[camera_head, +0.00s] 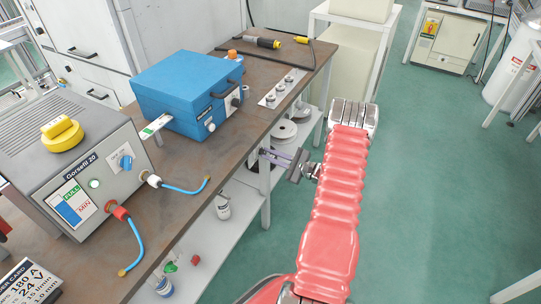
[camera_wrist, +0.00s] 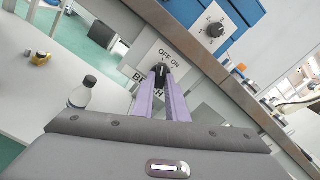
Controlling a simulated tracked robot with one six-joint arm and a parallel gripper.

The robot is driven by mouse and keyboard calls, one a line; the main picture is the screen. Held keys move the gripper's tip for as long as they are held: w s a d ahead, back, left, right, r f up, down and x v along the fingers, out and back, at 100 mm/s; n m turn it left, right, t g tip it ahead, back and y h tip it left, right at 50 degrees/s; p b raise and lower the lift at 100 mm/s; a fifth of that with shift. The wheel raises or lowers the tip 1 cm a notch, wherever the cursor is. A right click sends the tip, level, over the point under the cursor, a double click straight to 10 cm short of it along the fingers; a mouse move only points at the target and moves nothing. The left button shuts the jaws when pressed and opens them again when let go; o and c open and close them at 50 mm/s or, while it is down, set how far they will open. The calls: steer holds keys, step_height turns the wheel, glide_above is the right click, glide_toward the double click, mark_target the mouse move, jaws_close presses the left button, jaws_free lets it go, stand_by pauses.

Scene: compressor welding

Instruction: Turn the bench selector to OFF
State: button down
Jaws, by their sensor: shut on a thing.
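The bench selector is a small black knob (camera_wrist: 162,73) on a pale plate (camera_wrist: 176,54) lettered OFF and ON, fixed to the bench's front edge. In the wrist view, my gripper (camera_wrist: 161,88) has its two purple fingers shut on the knob, one on each side. A pale mark on the knob points up the picture; I cannot tell exactly which label it meets. In the head view my gripper (camera_head: 280,157) reaches left to the bench's front edge, and the knob is hidden there.
On the brown bench (camera_head: 205,165) stand a blue box (camera_head: 188,92) and a grey Gorsefil 20 unit (camera_head: 85,160). A bottle (camera_wrist: 83,92) stands on the shelf below, left of my fingers in the wrist view. Green floor (camera_head: 430,190) lies open to the right.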

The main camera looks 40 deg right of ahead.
steer(key=shift+d+f, duration=0.1)
steer(key=c, duration=1.8)
jaws_free()
steer(key=shift+o, duration=0.2)
steer(key=v, duration=1.3)
steer(key=shift+s, duration=0.45)
